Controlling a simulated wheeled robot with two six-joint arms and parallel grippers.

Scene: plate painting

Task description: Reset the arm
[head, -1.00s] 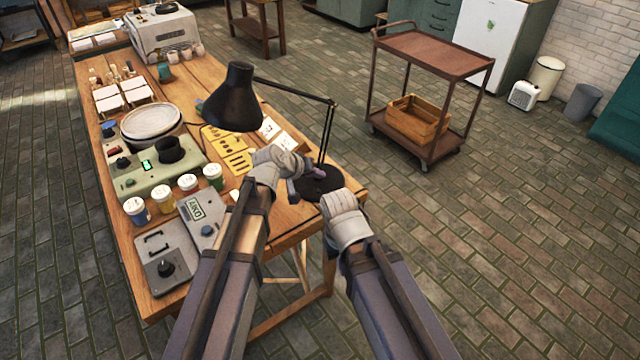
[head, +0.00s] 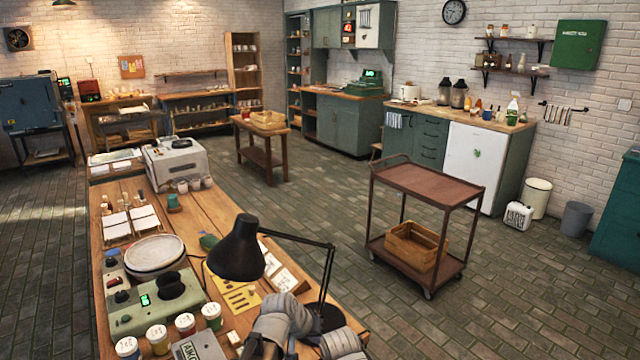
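My two arms come in at the bottom edge of the head view. My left arm's grey wrist (head: 283,318) is over the front right part of the wooden workbench (head: 222,208), close to the base of the black desk lamp (head: 238,250). My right arm's grey wrist (head: 343,343) is just right of it, by the bench's right edge. The fingers of both grippers are hidden or cut off by the frame, so their opening does not show.
The bench holds paint jars (head: 184,323), a green wheel unit (head: 150,305), a stack of plates (head: 154,252) and a yellow stencil (head: 241,297). A brown trolley (head: 428,185) with a wooden crate (head: 415,246) stands right of it. The tiled floor between them is clear.

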